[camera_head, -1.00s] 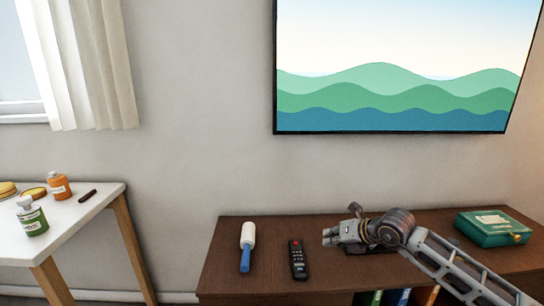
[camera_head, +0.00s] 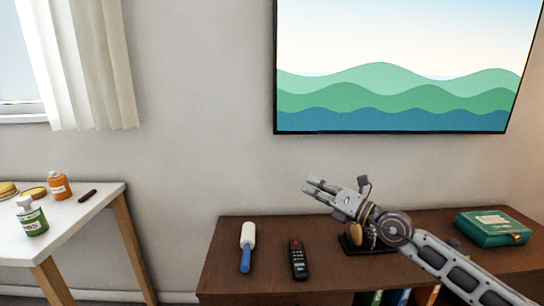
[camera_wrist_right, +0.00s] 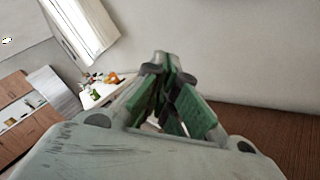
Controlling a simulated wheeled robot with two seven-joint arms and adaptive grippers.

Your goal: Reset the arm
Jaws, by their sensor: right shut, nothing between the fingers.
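My right gripper (camera_head: 314,188) is raised above the brown cabinet in the head view, pointing up and to the left. It is shut and holds nothing. Its fingers also show in the right wrist view (camera_wrist_right: 162,70), close together in front of the wall. The right arm comes in from the lower right of the head view. My left gripper is in neither view.
The brown cabinet (camera_head: 340,278) bears a lint roller with a blue handle (camera_head: 246,262), a black remote (camera_head: 298,260), a dark stand partly behind my arm (camera_head: 352,246) and a green box (camera_head: 494,228). A white table (camera_head: 85,210) with bottles stands left. A screen (camera_head: 400,70) hangs behind.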

